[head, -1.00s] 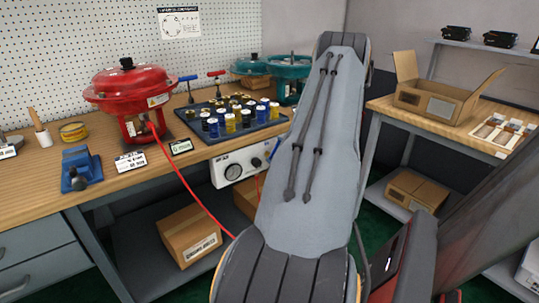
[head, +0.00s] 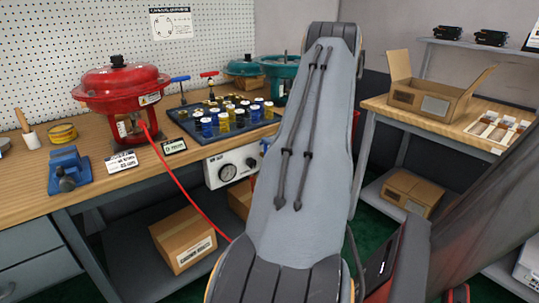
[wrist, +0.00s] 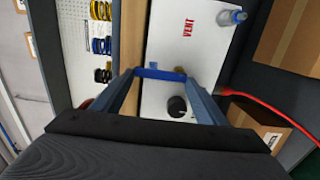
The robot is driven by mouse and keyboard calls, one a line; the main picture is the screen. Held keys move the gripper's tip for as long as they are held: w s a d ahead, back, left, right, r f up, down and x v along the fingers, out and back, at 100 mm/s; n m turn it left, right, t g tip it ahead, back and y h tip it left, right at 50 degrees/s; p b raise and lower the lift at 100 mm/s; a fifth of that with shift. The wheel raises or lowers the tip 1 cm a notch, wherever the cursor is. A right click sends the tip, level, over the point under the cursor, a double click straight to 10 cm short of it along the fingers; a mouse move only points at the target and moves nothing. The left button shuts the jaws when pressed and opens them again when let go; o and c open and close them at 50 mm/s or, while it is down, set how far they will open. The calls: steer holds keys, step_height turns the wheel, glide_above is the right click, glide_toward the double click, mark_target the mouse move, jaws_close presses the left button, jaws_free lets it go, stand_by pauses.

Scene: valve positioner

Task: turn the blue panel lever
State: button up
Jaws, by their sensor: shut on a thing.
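The blue panel lever (wrist: 160,74) shows in the wrist view as a short blue bar across the white panel (wrist: 178,45), near the word VENT. My gripper (wrist: 160,76) reaches over the panel, with one finger at each end of the bar, shut on the lever. A black knob (wrist: 177,106) sits on the panel beside the lever, between the fingers. In the head view the panel (head: 215,170) hangs under the bench front; my arm covers its right part and hides my gripper.
A red hose (head: 175,185) runs from the red actuator (head: 120,90) down in front of the bench. A tray (head: 185,122) of fittings stands above the panel. Cardboard boxes (head: 183,237) sit on the shelf below.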

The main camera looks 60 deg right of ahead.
steer(key=shift+s+f, duration=0.1)
steer(key=shift+s, duration=0.1)
steer(key=o, duration=1.5)
steer(key=shift+s, duration=0.1)
steer(key=shift+w, duration=0.2)
steer(key=shift+v, duration=3.95)
steer(key=shift+x, duration=4.05)
